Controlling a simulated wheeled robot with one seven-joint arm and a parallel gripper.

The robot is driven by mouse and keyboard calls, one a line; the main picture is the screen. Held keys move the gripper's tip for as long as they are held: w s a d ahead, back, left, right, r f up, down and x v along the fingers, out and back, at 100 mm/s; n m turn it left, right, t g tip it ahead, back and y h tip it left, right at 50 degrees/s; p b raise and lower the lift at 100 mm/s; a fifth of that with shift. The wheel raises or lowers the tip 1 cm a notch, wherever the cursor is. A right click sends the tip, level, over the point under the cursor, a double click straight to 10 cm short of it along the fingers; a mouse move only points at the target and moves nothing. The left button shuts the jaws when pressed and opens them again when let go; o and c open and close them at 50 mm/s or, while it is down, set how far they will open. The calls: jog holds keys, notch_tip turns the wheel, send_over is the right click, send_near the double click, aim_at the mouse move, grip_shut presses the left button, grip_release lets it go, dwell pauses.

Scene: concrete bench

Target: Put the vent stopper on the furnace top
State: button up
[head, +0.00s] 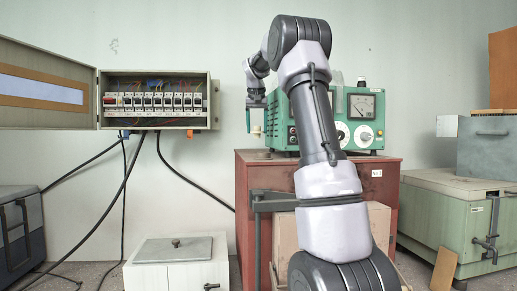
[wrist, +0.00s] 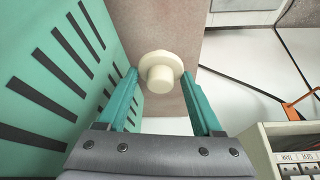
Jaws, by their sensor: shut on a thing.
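My gripper (wrist: 166,100) has its teal fingers shut on the cream vent stopper (wrist: 160,75), a round flange with a short plug. In the head view my gripper (head: 256,118) hangs pointing down just left of the green meter box, above the left edge of the red cabinet. The stopper is too small there to make out clearly. A low white box (head: 150,277) with a grey top plate (head: 175,248) and a small knob stands at the lower left. I cannot tell for sure which box is the furnace.
The green meter box (head: 364,136) stands on the red cabinet (head: 250,176), close beside my gripper. An open fuse box (head: 158,84) hangs on the wall, with black cables below. A pale green chest (head: 435,215) with a latch stands at the right.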

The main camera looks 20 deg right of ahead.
aim_at(257, 137)
notch_tip(257, 137, down, 7)
jog(key=shift+r, duration=0.2)
dwell(0.3)
jog(key=o, duration=1.4)
jog(key=shift+f, duration=0.1)
jog(key=shift+c, duration=0.2)
